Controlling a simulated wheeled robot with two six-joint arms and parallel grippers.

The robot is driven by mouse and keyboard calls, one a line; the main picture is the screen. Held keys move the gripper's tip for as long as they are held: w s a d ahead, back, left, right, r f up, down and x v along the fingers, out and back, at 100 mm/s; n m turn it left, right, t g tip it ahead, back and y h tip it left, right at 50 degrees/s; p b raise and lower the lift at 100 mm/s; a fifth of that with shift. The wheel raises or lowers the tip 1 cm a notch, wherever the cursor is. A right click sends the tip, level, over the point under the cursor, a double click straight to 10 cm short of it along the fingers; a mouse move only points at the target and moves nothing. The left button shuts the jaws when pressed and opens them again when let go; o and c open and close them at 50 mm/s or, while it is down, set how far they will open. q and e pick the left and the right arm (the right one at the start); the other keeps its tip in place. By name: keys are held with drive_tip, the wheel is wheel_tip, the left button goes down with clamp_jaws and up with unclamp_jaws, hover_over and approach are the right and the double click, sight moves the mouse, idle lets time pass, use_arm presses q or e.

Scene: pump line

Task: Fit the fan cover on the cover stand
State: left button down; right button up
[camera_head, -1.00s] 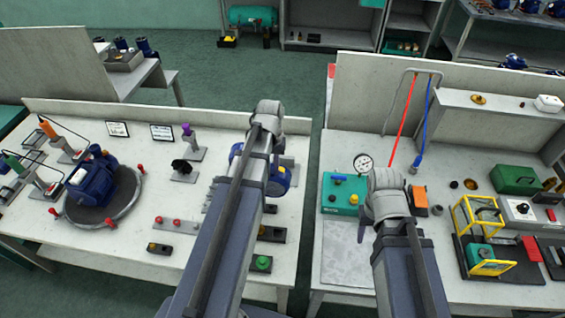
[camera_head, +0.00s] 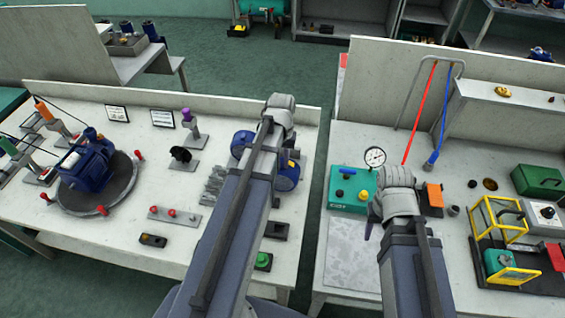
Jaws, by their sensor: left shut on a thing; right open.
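My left gripper (camera_head: 280,108) is at the far side of the left bench. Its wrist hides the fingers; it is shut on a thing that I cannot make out. A blue rounded body (camera_head: 287,175) shows on both sides of my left forearm, its middle hidden. I cannot tell whether any of it is the fan cover. I cannot single out the cover stand; a grey plate with a black fan-like piece (camera_head: 180,155) stands left of my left arm. My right gripper (camera_head: 374,218) is open over the front of the right bench, its fingers mostly hidden by its wrist.
A blue motor sits on a round turntable (camera_head: 118,195) at the left. A stand with a purple top (camera_head: 188,122) is behind the fan-like piece. A teal box (camera_head: 348,192) and gauge (camera_head: 375,157) are by my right gripper. A gap separates the benches.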

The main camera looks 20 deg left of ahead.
use_arm(q)
drive_tip(key=w+a, duration=0.1)
drive_tip(key=w, duration=0.5)
drive_tip(key=shift+a, duration=0.35)
idle(0.3)
drive_tip(key=shift+w+a, duration=0.25)
drive_tip(key=shift+w, duration=0.8)
drive_tip(key=shift+w+a, duration=0.2)
drive_tip(key=shift+w, duration=0.8)
idle(1.5)
drive_tip(key=c, duration=0.7)
unclamp_jaws()
drive_tip(key=shift+c, duration=0.2)
drive_tip(key=shift+r, duration=0.1)
drive_tip(key=shift+r+p, duration=2.95)
drive_tip(key=shift+p, duration=0.1)
wheel_tip(320, 180, up, 8)
drive_tip(key=p, duration=0.7)
drive_tip(key=shift+f+p, duration=0.15)
drive_tip(key=shift+p, duration=0.2)
